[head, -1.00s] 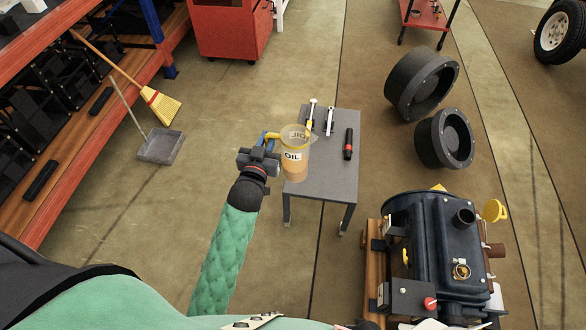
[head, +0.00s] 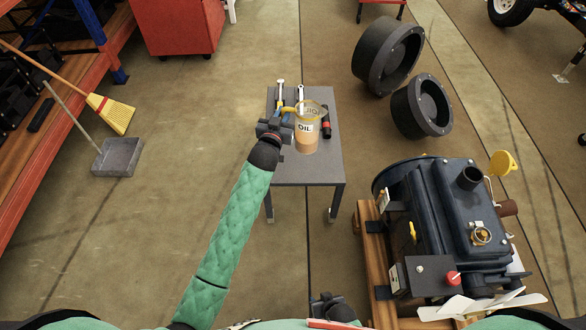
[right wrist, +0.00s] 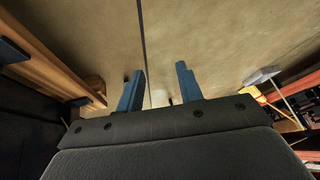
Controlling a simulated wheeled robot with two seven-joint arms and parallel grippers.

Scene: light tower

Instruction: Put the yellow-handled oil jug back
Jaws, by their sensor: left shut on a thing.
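The oil jug (head: 305,140), clear with amber liquid, an "OIL" label and a yellow rim, shows upright in the head view. It is over the middle of the small grey table (head: 310,172); I cannot tell whether its base touches the top. My left gripper (head: 284,124) is shut on the jug's handle, which is mostly hidden by the fingers. My right gripper (head: 325,300) is low in the head view, near the engine stand. In the right wrist view its two blue fingers (right wrist: 159,88) are apart with nothing between them.
A dark engine (head: 440,220) on a wooden stand is at the right. Two black round parts (head: 422,105) lie behind.

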